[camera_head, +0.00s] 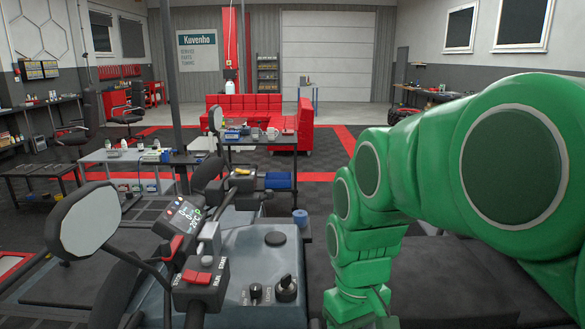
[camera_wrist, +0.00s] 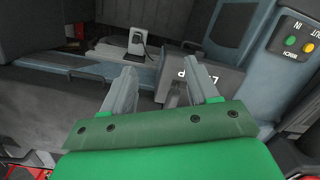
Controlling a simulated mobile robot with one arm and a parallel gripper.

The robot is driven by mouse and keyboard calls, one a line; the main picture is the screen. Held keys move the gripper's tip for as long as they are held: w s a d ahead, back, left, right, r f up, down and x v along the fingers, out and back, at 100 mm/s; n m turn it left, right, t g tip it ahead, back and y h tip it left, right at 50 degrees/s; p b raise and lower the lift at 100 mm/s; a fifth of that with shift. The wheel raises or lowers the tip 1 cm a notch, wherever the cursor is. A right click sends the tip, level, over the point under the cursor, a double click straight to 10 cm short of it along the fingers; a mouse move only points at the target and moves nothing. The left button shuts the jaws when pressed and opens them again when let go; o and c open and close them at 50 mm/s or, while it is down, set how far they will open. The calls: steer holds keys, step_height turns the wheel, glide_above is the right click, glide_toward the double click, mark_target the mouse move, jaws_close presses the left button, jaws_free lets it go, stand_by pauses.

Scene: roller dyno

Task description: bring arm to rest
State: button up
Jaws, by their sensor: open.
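My green arm (camera_head: 430,150) fills the right side of the head view, bent with its lower part hanging down beside the vehicle. The gripper end is cut off at the bottom edge of that view. In the wrist view my gripper (camera_wrist: 166,92) shows two grey fingers spread apart with nothing between them. Beyond the fingers are grey-blue body panels and a grey part (camera_wrist: 195,82) with lettering that is partly hidden by the right finger. I cannot tell whether the fingers touch anything.
The vehicle's handlebar controls with a display (camera_head: 185,215), a mirror (camera_head: 85,222) and a grey console (camera_head: 255,270) stand close left of my arm. A green and orange button panel (camera_wrist: 297,42) is at upper right in the wrist view. A red sofa (camera_head: 245,112) is farther back.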

steer(key=s+d+f+m, duration=0.2)
steer(key=s, duration=0.5)
steer(key=s+d+f+m, duration=0.2)
steer(key=s+d, duration=0.1)
steer(key=s, duration=0.4)
steer(key=shift+s+m+g, duration=0.2)
steer(key=shift+m+g, duration=0.1)
steer(key=shift+m, duration=0.1)
steer(key=shift+f, duration=0.1)
steer(key=shift+r, duration=0.6)
stand_by(1.7)
